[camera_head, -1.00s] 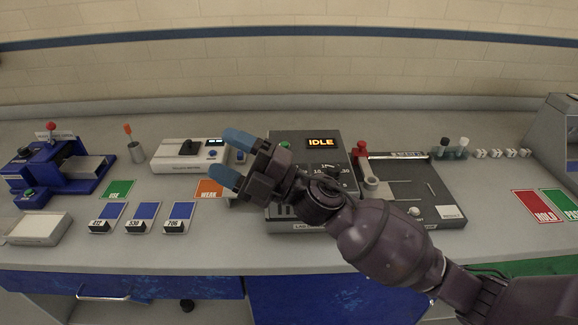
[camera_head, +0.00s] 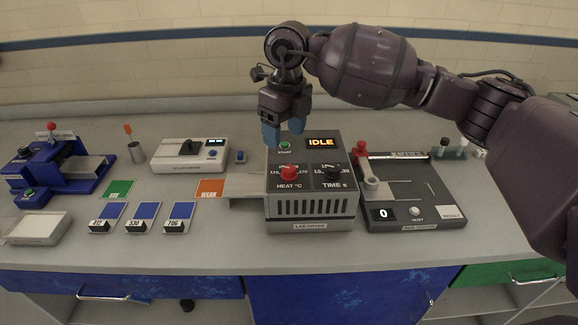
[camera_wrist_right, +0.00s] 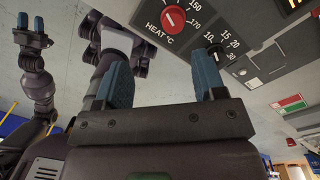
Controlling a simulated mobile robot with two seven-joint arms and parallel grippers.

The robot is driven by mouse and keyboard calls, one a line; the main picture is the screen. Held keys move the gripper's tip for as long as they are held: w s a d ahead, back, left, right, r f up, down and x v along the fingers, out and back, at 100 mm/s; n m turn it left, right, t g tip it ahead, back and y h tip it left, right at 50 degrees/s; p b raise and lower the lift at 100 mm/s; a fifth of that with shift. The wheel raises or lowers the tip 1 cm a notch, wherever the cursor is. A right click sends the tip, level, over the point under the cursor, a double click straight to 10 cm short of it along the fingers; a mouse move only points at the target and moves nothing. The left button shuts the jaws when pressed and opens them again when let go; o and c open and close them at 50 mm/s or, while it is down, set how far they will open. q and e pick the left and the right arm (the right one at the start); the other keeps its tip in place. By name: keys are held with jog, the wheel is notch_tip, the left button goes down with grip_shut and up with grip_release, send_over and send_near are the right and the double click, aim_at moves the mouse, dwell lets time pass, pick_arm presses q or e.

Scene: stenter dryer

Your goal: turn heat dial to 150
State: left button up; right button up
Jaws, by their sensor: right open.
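The lab dryer (camera_head: 312,222) stands in the middle of the bench, its display reading IDLE. Its red heat dial (camera_head: 289,173) is on the left of the panel, beside the black time dial (camera_head: 332,174). My right gripper (camera_head: 284,134) is open and empty, pointing down above the dryer's back left part near the START button (camera_head: 285,146). In the right wrist view the heat dial (camera_wrist_right: 173,17) lies beyond the open fingers (camera_wrist_right: 160,84), with 150 and 170 marks beside it. The dial is apart from the fingers. My left gripper is not in the head view.
A tester with a red-topped post (camera_head: 362,150) stands directly right of the dryer. A tray (camera_head: 245,187) juts from the dryer's left side. An orange WEAK card (camera_head: 209,188) and a white instrument (camera_head: 188,155) are further left.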

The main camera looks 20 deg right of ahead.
aim_at(289, 168)
jog(key=shift+h, duration=0.4)
jog(key=f, duration=0.6)
jog(key=d+f, duration=0.1)
jog(key=f, duration=0.3)
jog(key=shift+w+d+p, duration=0.1)
jog(key=shift+w+p, duration=0.1)
jog(key=shift+p, duration=0.2)
jog(key=c, duration=0.9)
